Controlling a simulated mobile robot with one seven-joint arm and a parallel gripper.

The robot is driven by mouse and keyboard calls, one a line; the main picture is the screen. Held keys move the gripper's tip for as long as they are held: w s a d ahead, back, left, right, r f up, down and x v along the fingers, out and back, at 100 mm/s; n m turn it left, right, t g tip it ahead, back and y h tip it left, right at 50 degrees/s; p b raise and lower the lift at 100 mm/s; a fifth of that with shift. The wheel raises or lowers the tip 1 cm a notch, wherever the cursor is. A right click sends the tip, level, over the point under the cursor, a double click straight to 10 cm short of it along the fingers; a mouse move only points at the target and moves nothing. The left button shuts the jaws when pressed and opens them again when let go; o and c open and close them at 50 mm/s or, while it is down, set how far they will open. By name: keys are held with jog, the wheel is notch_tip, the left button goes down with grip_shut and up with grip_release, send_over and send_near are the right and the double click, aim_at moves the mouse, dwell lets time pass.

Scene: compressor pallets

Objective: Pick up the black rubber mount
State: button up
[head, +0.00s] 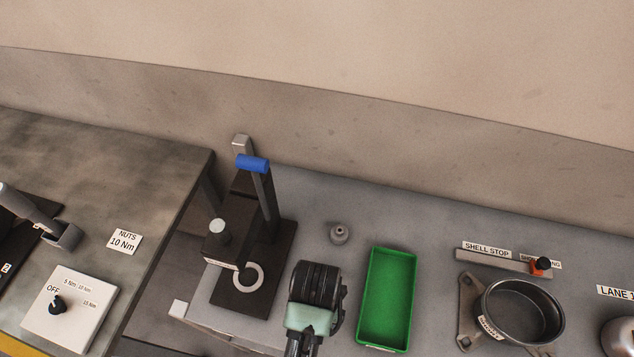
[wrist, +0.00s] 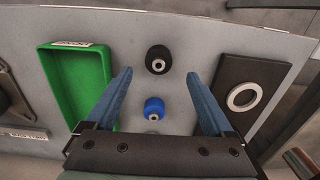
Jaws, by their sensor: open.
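The black rubber mount (wrist: 158,60), a short black cylinder with a pale metal centre, stands on the grey bench in the wrist view. My gripper (wrist: 158,75) is open and empty above the bench. Its two blue-grey fingers spread to the left and right, with the black mount between and slightly beyond their tips in the picture. A similar blue mount (wrist: 154,107) stands between the fingers, closer to the palm. In the head view my gripper (head: 315,290) is seen from above, its fingertips hidden; I cannot make out the black mount there.
A green tray (head: 362,300) lies right of my gripper. A dark press with a blue handle (head: 253,163) stands to the left. A small grey part (head: 339,234) stands behind my gripper. A round metal shell (head: 490,313) sits farther right.

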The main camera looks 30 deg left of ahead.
jog(key=shift+s+d+f+p, duration=0.1)
jog(key=shift+f+p, duration=0.15)
jog(key=shift+f, duration=1.35)
jog(key=shift+s+d+f+p, duration=0.1)
jog(key=shift+f+p, duration=0.15)
jog(key=shift+f, duration=1.3)
grip_shut()
